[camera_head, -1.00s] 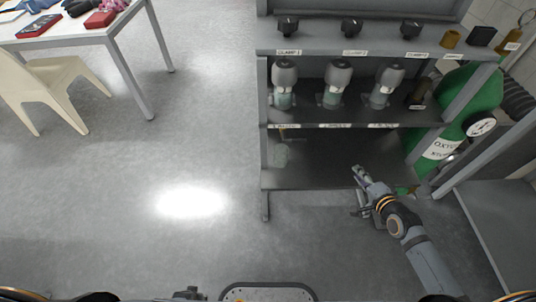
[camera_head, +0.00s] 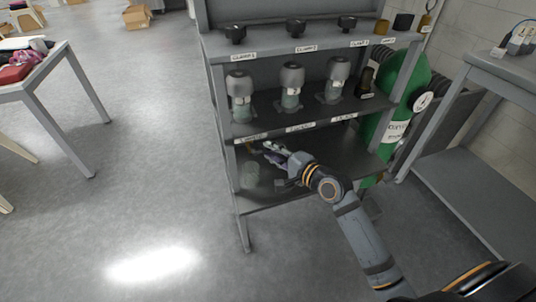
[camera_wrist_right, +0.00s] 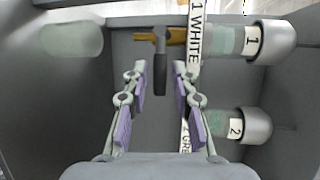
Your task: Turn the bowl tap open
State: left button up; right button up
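In the right wrist view a brass tap (camera_wrist_right: 182,36) with a dark lever handle (camera_wrist_right: 160,72) is at the top centre; I take it for the bowl tap. In the head view it is small and mostly hidden near my gripper. My right gripper (camera_head: 272,154) reaches into the rack's lower bay. In the right wrist view this gripper (camera_wrist_right: 159,78) is open, with purple-padded fingers on either side of the handle's lower end. Gaps show on both sides, so I see no contact. A pale translucent bowl (camera_wrist_right: 72,40) is at the upper left. My left gripper is out of view.
The grey rack (camera_head: 300,60) has black knobs (camera_head: 295,28) on top and several grey-capped units (camera_head: 291,85) on its middle shelf. A green oxygen cylinder (camera_head: 408,82) stands to the right. A table (camera_head: 60,95) stands left. The floor (camera_head: 140,190) between is clear.

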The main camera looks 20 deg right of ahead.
jog(key=shift+x, duration=1.1)
grip_shut()
